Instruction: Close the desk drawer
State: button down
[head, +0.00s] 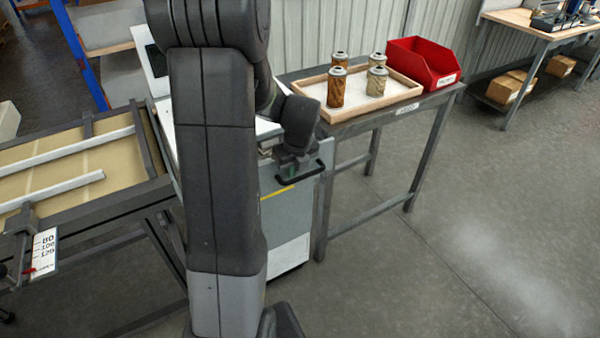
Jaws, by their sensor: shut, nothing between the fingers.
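The desk (290,222) is a grey-blue cabinet with a light top, partly hidden behind my arm. Its drawer is at the upper part of the front, with a black bar handle (301,178) on its right side. The drawer front seems to stand out from the desk body, but my arm hides much of it and I cannot tell how far. My gripper (291,157) is over the drawer's top edge, just behind the handle, pointing down. It is shut and holds nothing. Its fingertips are mostly hidden, so contact with the drawer is unclear.
Right of the desk, a grey table (432,104) bears a wooden tray (400,97) with several filter cartridges (336,88) and a red bin (421,64). A conveyor-like bench (60,172) stands at left. The floor (430,260) in front and right is clear.

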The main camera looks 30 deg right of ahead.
jog(key=shift+w+a+p, duration=0.2)
jog(key=shift+w+p, duration=0.45)
jog(key=shift+w, duration=2.05)
